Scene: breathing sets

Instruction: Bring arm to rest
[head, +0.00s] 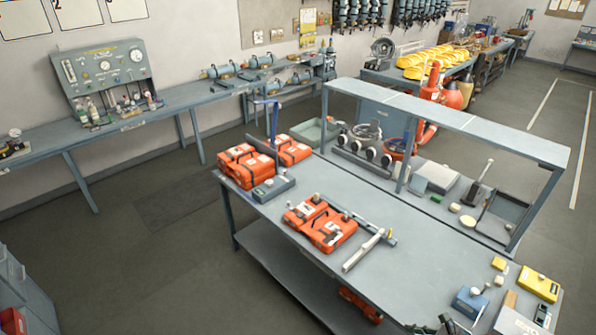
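Neither of my arms can be made out with certainty in the head view, and no gripper is clearly seen. A small dark shape (446,322) is cut off by the bottom edge, and I cannot tell what it is. The grey workbench (290,245) stands in the middle of the view. An orange breathing-set case (328,231) lies on it, with a grey bar and a pale tube (362,251) beside it. More orange cases (238,166) are grouped at its far left end.
A grey box (273,188) sits by the grouped cases. A raised shelf (450,120) runs along the bench's back. A yellow box (538,283) and a blue box (469,301) are at the near right. A gauge panel (105,70) stands on the wall bench. The left floor is mostly clear.

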